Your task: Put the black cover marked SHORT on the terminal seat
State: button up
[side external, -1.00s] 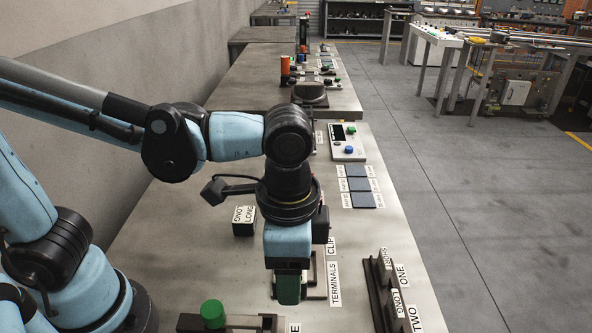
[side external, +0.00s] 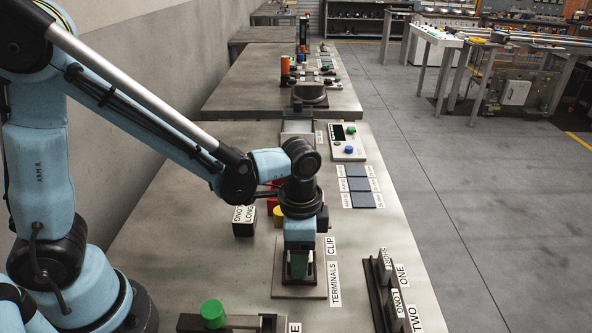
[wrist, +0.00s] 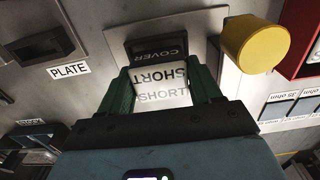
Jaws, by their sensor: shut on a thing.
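My gripper (side external: 299,268) points down, low over the grey base plate (side external: 283,291) beside the TERMINALS and CLIP labels. In the wrist view the two green fingers of my gripper (wrist: 160,92) are shut on the SHORT cover (wrist: 161,76), whose pale SHORT label shows between them. A dark piece marked COVER (wrist: 157,54) lies just beyond the label; I cannot tell whether it is part of the held cover. The terminal seat is hidden by my gripper, and contact with it cannot be told. A black block marked LONG (side external: 243,222) stands apart on the bench.
A yellow cylinder (wrist: 256,44) and a red box (wrist: 306,40) stand close by. A dark rack (side external: 384,290) is at the front right, and a green-topped piece (side external: 213,312) at the front. Dark blue pads (side external: 360,186) and a button box (side external: 347,143) lie farther back.

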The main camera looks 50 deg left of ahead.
jog(key=shift+f, duration=0.55)
jog(key=shift+f, duration=0.35)
jog(key=shift+f, duration=0.25)
jog(key=o, duration=1)
jog(key=shift+o, duration=0.3)
notch_tip(320, 180, up, 13)
jog(key=s+a+n+t, duration=0.2)
jog(key=a+n+t, duration=0.5)
jog(key=a, duration=0.5)
jog(key=shift+s+n, duration=0.4)
jog(key=shift+n, duration=0.6)
jog(key=shift+r, duration=0.1)
